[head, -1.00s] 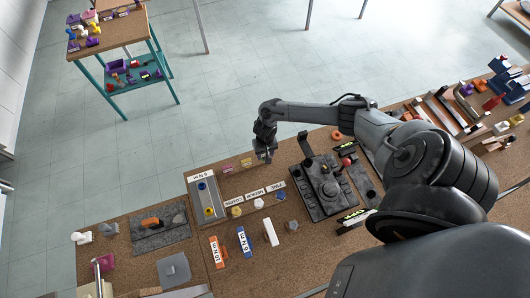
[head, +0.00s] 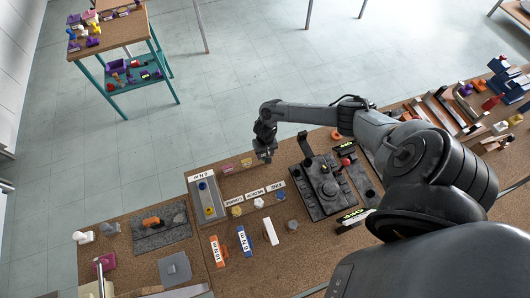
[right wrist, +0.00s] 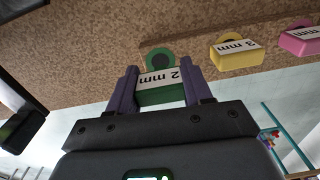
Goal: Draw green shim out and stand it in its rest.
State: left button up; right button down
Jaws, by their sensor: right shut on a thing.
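The green shim (right wrist: 160,90) is a tab with a round dark hole at its end and a white "2 mm" label. My right gripper (right wrist: 160,88) is shut on it, with purple fingers on both sides of the label. In the head view my right gripper (head: 265,157) is at the far edge of the cork-topped bench, and the green shim cannot be made out there. Whether the shim touches anything beyond its hole end is not clear. A rest for it cannot be told for sure. My left gripper is not in view.
Yellow (right wrist: 232,52) and pink (right wrist: 300,40) labelled tabs lie beside the green one. A grey tray (head: 213,205) stands to the left in the head view, a black fixture (head: 310,195) to the right. Small labelled blocks lie nearer on the cork bench (head: 295,260).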

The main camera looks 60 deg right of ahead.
jog(key=shift+f, duration=0.2)
jog(key=shift+f+b, duration=0.45)
jog(key=shift+f, duration=0.25)
jog(key=shift+r, duration=0.15)
jog(key=shift+r+p, duration=0.6)
jog(key=shift+p, duration=0.4)
jog(key=shift+p, duration=0.65)
dwell(0.8)
jog(key=shift+f+b, duration=0.35)
jog(key=shift+f, duration=0.05)
jog(key=shift+f, duration=0.4)
jog(key=shift+r, duration=0.2)
